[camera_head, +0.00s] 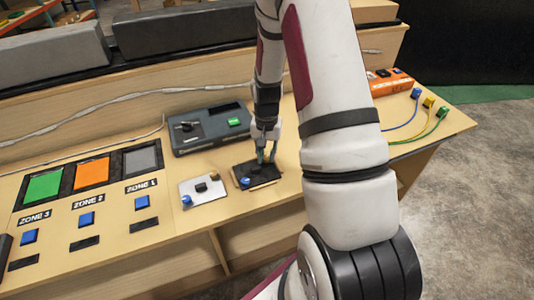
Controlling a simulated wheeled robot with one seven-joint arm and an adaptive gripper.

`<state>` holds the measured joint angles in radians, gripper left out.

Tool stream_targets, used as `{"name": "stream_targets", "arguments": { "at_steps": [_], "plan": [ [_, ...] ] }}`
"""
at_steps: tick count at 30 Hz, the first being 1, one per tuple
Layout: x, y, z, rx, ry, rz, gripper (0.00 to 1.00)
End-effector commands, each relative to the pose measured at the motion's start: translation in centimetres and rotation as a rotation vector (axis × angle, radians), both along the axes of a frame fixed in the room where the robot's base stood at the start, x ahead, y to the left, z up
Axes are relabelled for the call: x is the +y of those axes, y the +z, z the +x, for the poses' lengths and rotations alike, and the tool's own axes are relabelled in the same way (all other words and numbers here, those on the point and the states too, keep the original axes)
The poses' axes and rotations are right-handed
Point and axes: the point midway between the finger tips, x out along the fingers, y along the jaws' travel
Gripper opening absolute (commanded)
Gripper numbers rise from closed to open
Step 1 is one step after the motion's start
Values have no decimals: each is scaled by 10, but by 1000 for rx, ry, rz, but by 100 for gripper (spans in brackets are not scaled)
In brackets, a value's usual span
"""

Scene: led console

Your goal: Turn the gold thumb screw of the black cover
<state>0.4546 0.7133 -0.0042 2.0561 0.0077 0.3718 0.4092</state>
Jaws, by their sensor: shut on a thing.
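The black cover (250,168) is a dark flat plate on a light wooden base at the front of the console, with a blue button (245,181) at its left front corner. My gripper (266,158) points down over the cover's right half, its fingers closed at the cover's surface. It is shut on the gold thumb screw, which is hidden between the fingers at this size. I cannot tell how far the screw is turned.
A white plate (195,191) with small knobs lies just left of the cover. A grey box (190,142) with a green button stands behind. Zone panels and blue buttons fill the left. An orange box (391,85) and coloured cables are at right.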

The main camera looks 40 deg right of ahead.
Motion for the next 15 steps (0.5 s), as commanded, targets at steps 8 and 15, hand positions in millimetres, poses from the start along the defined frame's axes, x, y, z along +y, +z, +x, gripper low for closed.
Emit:
{"name": "stream_targets", "arguments": {
  "at_steps": [8, 15],
  "plan": [
    [0, 0, 0, -1, 262, 1, 0],
    [1, 0, -1, 0, 490, 1, 0]
  ]
}}
